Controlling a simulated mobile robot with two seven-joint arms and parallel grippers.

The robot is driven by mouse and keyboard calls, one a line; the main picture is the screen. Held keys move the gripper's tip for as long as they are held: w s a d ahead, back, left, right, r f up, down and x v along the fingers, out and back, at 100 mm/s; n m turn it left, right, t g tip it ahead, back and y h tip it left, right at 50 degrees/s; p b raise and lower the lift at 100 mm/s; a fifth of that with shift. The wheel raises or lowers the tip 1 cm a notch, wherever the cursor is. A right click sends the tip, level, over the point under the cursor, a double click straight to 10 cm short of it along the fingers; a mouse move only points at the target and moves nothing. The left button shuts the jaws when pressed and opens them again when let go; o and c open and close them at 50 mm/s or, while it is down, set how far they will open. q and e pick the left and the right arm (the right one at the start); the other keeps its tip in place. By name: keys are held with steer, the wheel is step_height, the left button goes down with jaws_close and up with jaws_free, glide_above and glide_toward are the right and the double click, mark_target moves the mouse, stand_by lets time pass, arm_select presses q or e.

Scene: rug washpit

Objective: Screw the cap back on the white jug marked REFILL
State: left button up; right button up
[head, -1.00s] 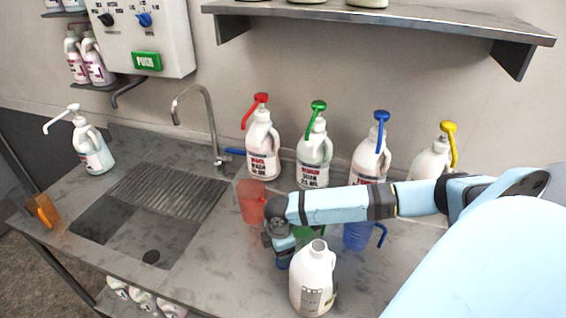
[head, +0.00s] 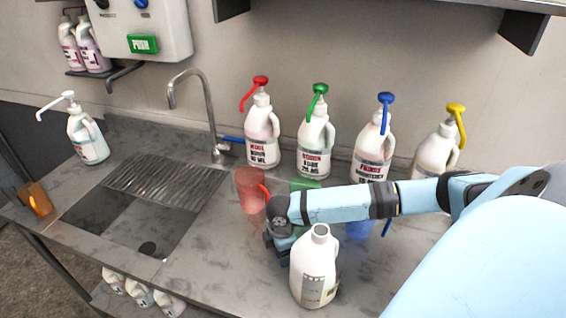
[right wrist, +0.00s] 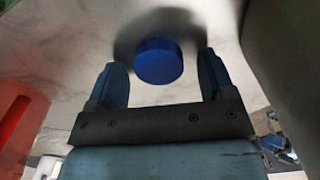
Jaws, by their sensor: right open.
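The white jug (head: 313,275) stands upright and uncapped at the front of the counter, its round mouth bare. Its label is too small to read. A blue round cap (right wrist: 158,60) lies on the counter in the right wrist view. My right gripper (right wrist: 161,72) is open, with one finger on each side of the cap and a gap to both. In the head view my right gripper (head: 276,252) is low over the counter, just left of the jug, and hides the cap there. My left gripper is not in view.
Pump bottles with red (head: 262,135), green (head: 314,148), blue (head: 372,152) and yellow (head: 436,158) tops stand along the wall. A red pitcher (head: 250,190) stands behind my gripper; green and blue ones are partly hidden. The sink (head: 125,228) lies left, with clear counter before it.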

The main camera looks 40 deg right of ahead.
steer(key=shift+r, duration=0.1)
steer(key=shift+c, duration=0.4)
steer(key=c, duration=0.9)
